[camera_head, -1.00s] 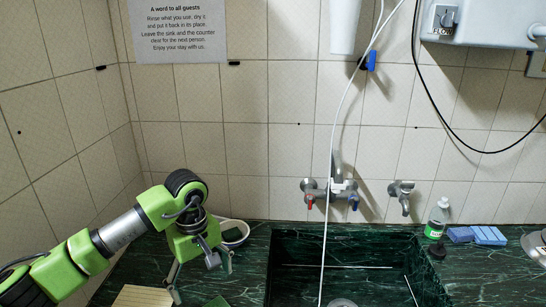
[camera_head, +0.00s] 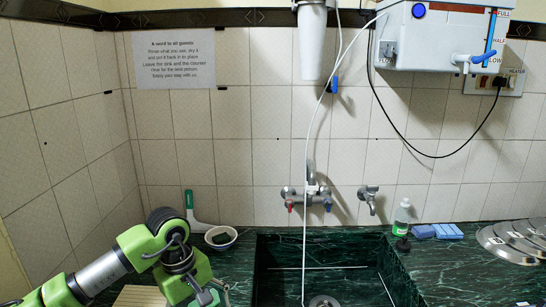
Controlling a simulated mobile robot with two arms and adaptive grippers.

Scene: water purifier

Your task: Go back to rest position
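My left arm comes in from the lower left. My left gripper (camera_head: 207,297) points down over the counter at the left of the sink, and the bottom edge of the picture cuts off its fingertips. Its fingers looked spread a second ago, and I see nothing held in it. My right arm and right gripper are out of view. The white water purifier (camera_head: 433,38) hangs on the wall at the upper right, with a blue tap. A white filter cylinder (camera_head: 311,40) hangs left of it, and a white tube (camera_head: 307,170) runs down into the sink.
The dark sink (camera_head: 285,270) lies in the green marble counter, below a wall mixer tap (camera_head: 308,198). A white bowl (camera_head: 221,238) and a green-handled scraper (camera_head: 190,210) are behind my gripper. A bottle (camera_head: 401,217), blue sponges (camera_head: 436,231) and metal lids (camera_head: 515,240) stand right.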

